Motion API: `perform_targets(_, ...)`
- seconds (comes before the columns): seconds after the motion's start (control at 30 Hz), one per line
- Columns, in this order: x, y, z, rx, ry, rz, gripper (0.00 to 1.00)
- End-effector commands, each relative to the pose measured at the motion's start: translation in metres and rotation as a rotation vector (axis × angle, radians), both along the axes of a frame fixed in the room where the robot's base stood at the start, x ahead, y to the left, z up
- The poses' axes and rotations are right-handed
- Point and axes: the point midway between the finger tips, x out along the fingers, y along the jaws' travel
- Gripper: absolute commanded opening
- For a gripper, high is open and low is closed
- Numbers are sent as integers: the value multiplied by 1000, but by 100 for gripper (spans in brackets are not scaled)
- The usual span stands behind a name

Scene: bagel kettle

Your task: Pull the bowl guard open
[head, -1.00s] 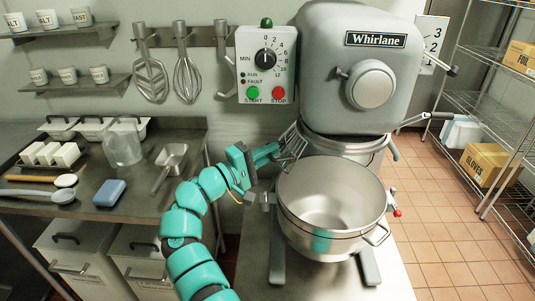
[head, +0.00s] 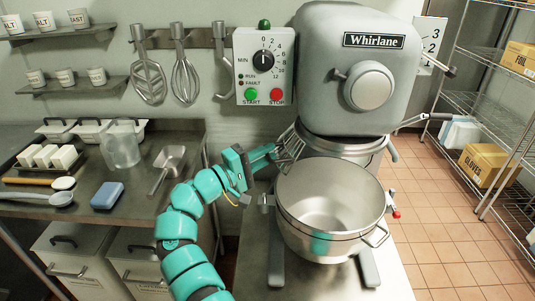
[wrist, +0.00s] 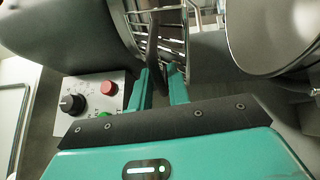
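The bowl guard is a wire cage (head: 291,143) at the left of the mixer, between the mixer head and the steel bowl (head: 330,205). In the wrist view its bars (wrist: 172,38) show at the top, with a dark upright bar (wrist: 154,45) in front of them. My gripper (head: 273,151) is at the guard's left side, above and left of the bowl rim. In the wrist view its two teal fingers (wrist: 160,78) stand apart with the dark bar between them. I cannot tell whether both fingers press on it.
The mixer head (head: 355,70) is above the bowl. The control box (head: 264,66) with dial and buttons is on the wall behind my gripper. A side table (head: 130,195) with a scoop (head: 168,165) and a blue sponge (head: 107,195) is at left.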

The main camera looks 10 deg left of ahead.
Motion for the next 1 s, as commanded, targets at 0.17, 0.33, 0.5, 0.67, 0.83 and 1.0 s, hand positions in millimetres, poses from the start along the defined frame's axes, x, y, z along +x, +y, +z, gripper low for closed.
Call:
perform_targets(0.17, -21, 22, -6, 1, 2, 3, 18)
perform_targets(0.33, -49, 48, -11, 1, 3, 4, 18)
perform_targets(0.5, -76, 74, -16, -1, 3, 5, 18)
perform_targets(0.67, -98, 95, -19, 1, 2, 1, 18)
perform_targets(0.83, -113, 109, -22, 0, 3, 3, 18)
perform_targets(1.0, -119, 114, -22, 1, -1, 0, 18)
